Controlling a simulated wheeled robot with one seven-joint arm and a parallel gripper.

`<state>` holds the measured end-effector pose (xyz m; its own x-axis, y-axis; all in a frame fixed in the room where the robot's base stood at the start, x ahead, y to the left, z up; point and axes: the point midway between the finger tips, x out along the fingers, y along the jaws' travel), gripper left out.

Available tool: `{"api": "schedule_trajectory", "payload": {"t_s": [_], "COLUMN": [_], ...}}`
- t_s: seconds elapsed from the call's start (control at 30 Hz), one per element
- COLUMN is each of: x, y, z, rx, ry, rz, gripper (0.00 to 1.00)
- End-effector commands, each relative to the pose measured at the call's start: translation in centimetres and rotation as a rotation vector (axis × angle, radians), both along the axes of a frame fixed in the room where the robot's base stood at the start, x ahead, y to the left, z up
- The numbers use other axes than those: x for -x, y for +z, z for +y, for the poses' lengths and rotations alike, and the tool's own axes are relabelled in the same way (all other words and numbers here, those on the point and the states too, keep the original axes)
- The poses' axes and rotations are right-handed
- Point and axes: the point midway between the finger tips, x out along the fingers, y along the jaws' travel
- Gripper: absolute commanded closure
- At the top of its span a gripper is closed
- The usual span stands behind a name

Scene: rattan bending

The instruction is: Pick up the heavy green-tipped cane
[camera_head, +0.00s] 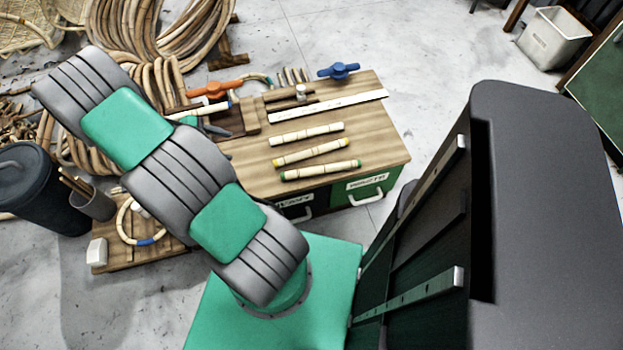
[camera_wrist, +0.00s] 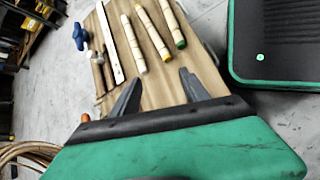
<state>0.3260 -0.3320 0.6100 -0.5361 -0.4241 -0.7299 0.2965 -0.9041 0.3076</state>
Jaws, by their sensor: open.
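The green-tipped cane (camera_head: 320,170) is a short pale rod lying on the wooden top of the workbench (camera_head: 380,146), nearest the front edge of three similar rods. In the wrist view the green-tipped cane (camera_wrist: 173,22) is the rightmost rod, its green end toward me. The yellow-tipped cane (camera_head: 311,151) lies beside it, also seen in the wrist view (camera_wrist: 154,32). My gripper (camera_wrist: 162,74) is open and empty, its fingers pointing at the bench top short of the rods. In the head view my arm largely hides the gripper.
Coiled rattan (camera_head: 150,40) and a dark bin (camera_head: 38,185) stand left. Floor right of the bench is clear.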

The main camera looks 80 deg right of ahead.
Motion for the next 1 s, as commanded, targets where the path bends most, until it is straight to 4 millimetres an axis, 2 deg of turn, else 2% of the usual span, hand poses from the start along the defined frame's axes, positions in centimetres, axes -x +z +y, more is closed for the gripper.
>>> {"api": "schedule_trajectory", "payload": {"t_s": [0.03, 0.1, 0.2, 0.23, 0.3, 0.4, 0.67, 0.8, 1.0], "x": [3.0, 6.9, 11.6, 12.6, 14.2, 15.5, 18.7, 21.0, 22.0], "y": [-5.5, -9.8, -13.8, -14.5, -15.5, -16.0, -17.1, -18.1, -18.5], "z": [-1.5, -3.1, -4.1, -4.2, -4.4, -4.5, -5.7, -6.6, -7.2], "rx": [-0.011, -0.031, -0.070, -0.079, -0.098, -0.109, -0.113, -0.113, -0.111], "ry": [-0.002, 0.011, 0.025, 0.027, 0.031, 0.036, 0.034, 0.034, 0.037], "rz": [0.114, 0.262, 0.428, 0.464, 0.521, 0.556, 0.560, 0.560, 0.558], "gripper": [0.46, 0.46, 0.46, 0.46, 0.46, 0.46, 0.46, 0.46, 0.46]}}
